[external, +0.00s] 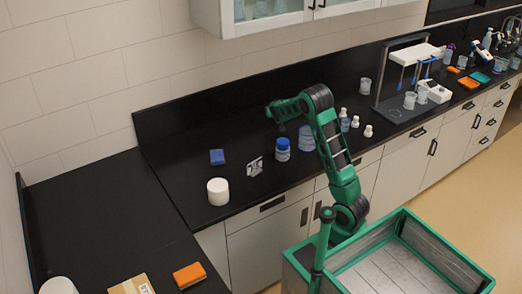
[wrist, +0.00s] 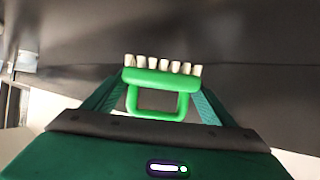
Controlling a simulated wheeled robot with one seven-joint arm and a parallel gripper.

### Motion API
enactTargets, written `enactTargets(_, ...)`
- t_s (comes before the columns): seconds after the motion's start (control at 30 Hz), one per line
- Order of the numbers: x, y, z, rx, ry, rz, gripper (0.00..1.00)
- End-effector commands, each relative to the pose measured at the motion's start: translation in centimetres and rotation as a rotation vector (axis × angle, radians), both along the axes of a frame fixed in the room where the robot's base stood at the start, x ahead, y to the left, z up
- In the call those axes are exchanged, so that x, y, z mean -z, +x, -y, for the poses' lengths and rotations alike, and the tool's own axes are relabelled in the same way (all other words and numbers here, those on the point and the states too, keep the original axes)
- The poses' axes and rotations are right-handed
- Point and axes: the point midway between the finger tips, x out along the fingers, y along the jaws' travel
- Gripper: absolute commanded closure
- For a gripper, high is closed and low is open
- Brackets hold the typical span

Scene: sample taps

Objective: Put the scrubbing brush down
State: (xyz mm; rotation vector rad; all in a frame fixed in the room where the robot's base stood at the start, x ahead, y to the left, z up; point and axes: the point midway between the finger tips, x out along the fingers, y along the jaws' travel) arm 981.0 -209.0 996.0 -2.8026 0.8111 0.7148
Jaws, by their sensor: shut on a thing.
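The scrubbing brush (wrist: 160,80) is green with a row of white bristles and a loop handle, seen in the wrist view. My gripper (wrist: 157,96) is shut on it, with a finger on each side of the handle. The bristles point away from my palm. In the external view my gripper (external: 277,122) hangs above the black counter (external: 178,170), behind the blue-lidded jar. The brush is too small or hidden to make out there. No contact between brush and counter can be seen.
Small white bottles (external: 355,122) stand to the right. The counter's back left is clear.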

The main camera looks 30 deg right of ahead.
Motion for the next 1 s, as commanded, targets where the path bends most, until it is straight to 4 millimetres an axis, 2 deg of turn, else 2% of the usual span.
enactTargets(0.27,-5.1,-2.4,1.2,0.419,0.000,0.005,0.45)
enactTargets(0.5,-10.0,-5.6,-0.1,0.711,-0.001,0.004,0.45)
enactTargets(0.7,-12.5,-7.6,-1.5,0.847,0.000,0.003,0.45)
enactTargets(1.0,-14.8,-9.7,-3.4,0.963,-0.001,0.001,0.45)
